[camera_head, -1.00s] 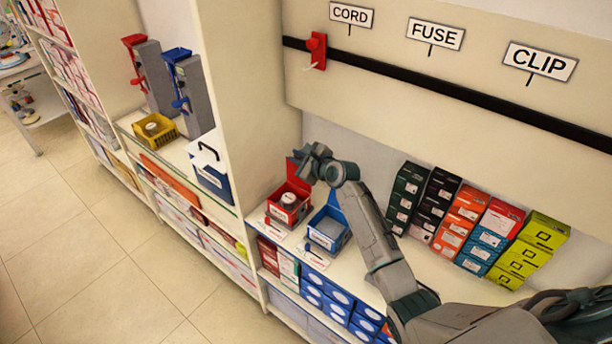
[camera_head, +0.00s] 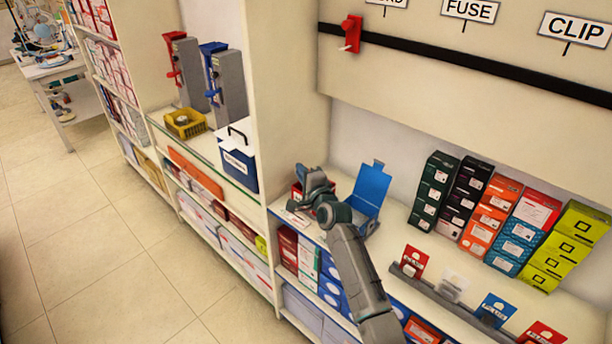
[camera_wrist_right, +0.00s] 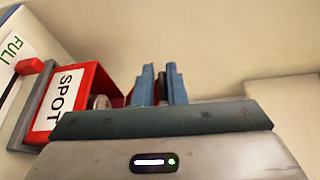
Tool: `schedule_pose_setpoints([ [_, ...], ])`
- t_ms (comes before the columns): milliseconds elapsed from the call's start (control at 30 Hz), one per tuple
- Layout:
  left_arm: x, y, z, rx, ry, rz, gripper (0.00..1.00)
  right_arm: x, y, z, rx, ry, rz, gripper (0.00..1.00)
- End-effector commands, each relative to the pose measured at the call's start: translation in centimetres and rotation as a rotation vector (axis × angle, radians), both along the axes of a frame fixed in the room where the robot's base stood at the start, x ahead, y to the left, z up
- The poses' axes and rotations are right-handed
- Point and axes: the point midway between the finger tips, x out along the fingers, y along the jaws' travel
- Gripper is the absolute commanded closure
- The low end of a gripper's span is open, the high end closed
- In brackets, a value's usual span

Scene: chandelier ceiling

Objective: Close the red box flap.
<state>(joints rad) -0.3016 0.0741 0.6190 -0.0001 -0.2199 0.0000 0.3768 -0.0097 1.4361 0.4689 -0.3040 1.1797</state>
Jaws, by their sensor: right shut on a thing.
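The red box (camera_head: 297,191) stands on the shelf at the end of the counter, mostly hidden behind my right gripper (camera_head: 309,176). In the right wrist view the red box (camera_wrist_right: 95,78) is at the left, with a white "SPOT" label and a round item partly visible inside. My right gripper (camera_wrist_right: 161,85) is at the box's right side there, its fingers close together on a thin part, apparently the red box flap. The flap itself is largely hidden, and its exact angle cannot be told. My left gripper is not in view.
An open blue box (camera_head: 371,186) with its flap upright stands just right of the red box. Several coloured cartons (camera_head: 487,217) line the back wall. A low card rack (camera_head: 440,291) runs along the front. A shelf partition (camera_head: 285,90) rises at the left.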

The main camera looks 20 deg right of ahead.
Motion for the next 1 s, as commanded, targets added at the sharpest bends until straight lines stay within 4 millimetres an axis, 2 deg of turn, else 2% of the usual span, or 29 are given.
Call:
schedule_pose_setpoints([
  [33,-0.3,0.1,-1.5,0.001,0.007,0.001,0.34,-0.1,0.0,-1.3,-0.028,-0.013,-0.002,1.00],
  [100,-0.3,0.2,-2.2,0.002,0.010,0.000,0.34,-0.3,0.2,-1.5,-0.058,-0.029,-0.002,1.00],
  [400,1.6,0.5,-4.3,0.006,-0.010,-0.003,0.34,-0.6,0.7,-2.4,-0.145,-0.081,-0.002,1.00],
  [733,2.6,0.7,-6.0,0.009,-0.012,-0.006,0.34,-0.8,1.1,-3.1,-0.214,-0.123,-0.002,1.00],
  [1000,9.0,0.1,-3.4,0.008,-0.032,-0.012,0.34,-0.9,1.3,-3.8,-0.271,-0.158,-0.003,1.00],
])
